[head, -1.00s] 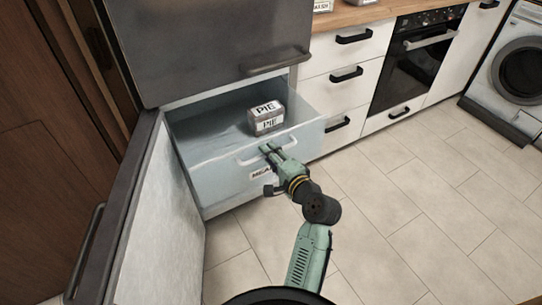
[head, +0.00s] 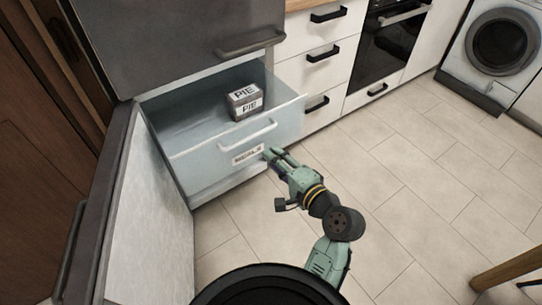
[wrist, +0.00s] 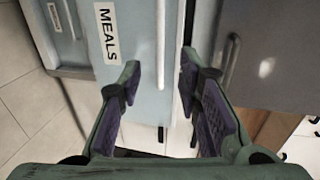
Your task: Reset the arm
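My gripper (head: 273,154) is in front of the open freezer drawer (head: 190,166), close to the right part of its front, below the white handle (head: 248,135). In the wrist view my gripper (wrist: 159,72) has its two fingers spread apart with nothing between them. The drawer front with a "MEALS" label (wrist: 108,32) shows beyond the fingers, and the white drawer handle (wrist: 160,60) shows in the gap between them. I cannot tell from the wrist view how far the handle is from the fingertips.
A box labelled PIE (head: 244,101) sits inside the drawer. The open fridge door (head: 150,225) stands at left. White cabinets (head: 318,72), an oven (head: 387,45) and a washing machine (head: 497,50) line the back. A wooden piece (head: 508,269) is at lower right. The tiled floor (head: 420,170) at right is clear.

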